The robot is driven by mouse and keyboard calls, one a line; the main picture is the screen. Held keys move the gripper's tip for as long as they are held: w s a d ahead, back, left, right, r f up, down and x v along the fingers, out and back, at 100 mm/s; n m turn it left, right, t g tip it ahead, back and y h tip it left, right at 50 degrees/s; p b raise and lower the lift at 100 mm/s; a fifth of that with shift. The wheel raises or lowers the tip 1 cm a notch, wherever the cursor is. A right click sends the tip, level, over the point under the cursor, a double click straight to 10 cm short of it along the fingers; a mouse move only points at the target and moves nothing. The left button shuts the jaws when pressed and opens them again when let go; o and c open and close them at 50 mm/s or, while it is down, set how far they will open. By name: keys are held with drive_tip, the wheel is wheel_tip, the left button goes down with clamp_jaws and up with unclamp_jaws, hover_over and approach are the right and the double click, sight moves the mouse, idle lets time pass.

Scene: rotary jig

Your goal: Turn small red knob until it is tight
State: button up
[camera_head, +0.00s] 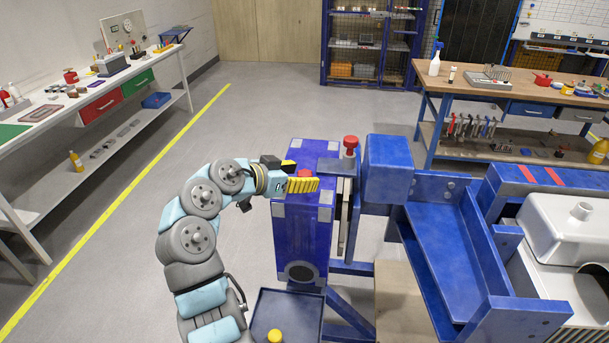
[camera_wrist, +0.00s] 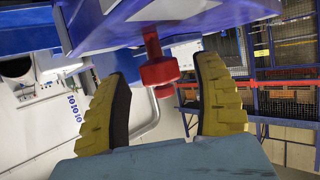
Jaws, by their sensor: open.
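A small red knob (camera_head: 305,173) shows between the yellow finger pads of my gripper (camera_head: 303,176), above the blue box-shaped housing (camera_head: 302,240) of the jig. A taller red knob (camera_head: 351,145) stands on a stem to the right. In the wrist view, a red knob (camera_wrist: 158,72) on a red stem shows between the two spread fingers of my gripper (camera_wrist: 165,95), with gaps on both sides. I cannot tell for certain which knob this is. The fingers look open and do not visibly touch it. The near yellow finger partly hides the small knob in the head view.
A blue block (camera_head: 388,170) and a blue trough (camera_head: 445,245) lie right of the housing. A blue tray (camera_head: 262,318) sits low in front, near a yellow knob (camera_head: 275,336). A workbench (camera_head: 420,77) stands at the back right. Floor is clear left of the jig.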

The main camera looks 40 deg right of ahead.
drive_tip(key=v, duration=1)
drive_tip(key=shift+a, duration=0.35)
